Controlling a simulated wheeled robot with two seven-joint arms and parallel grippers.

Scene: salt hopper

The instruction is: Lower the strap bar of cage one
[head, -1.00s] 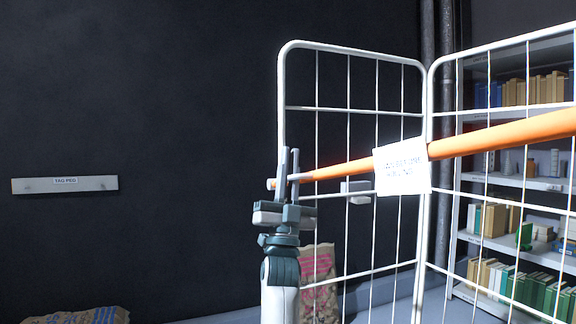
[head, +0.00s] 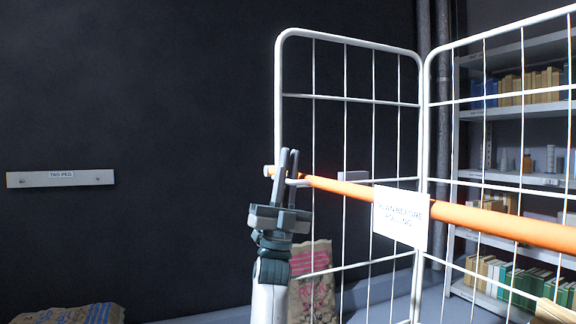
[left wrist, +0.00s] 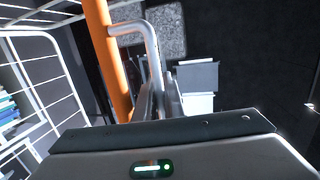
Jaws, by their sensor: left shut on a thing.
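The orange strap bar (head: 470,218) runs across the white wire cage (head: 347,98), sloping down to the right. A white printed tag (head: 400,217) hangs on it, its words partly readable as "before rolling". My left gripper (head: 284,165) is at the bar's left end. In the left wrist view the bar (left wrist: 107,60) has a bent grey handle (left wrist: 143,30), and my left gripper (left wrist: 157,100) is shut on that handle. A small light grey block (head: 353,176) shows just behind the bar at the cage mesh. My right gripper is out of view.
A shelf rack (head: 530,115) with books and boxes stands behind the cage at right. A paper sack (head: 312,278) stands behind my left arm; another sack (head: 75,314) lies at bottom left. A "TAG PEG" rail (head: 60,179) is on the dark wall.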

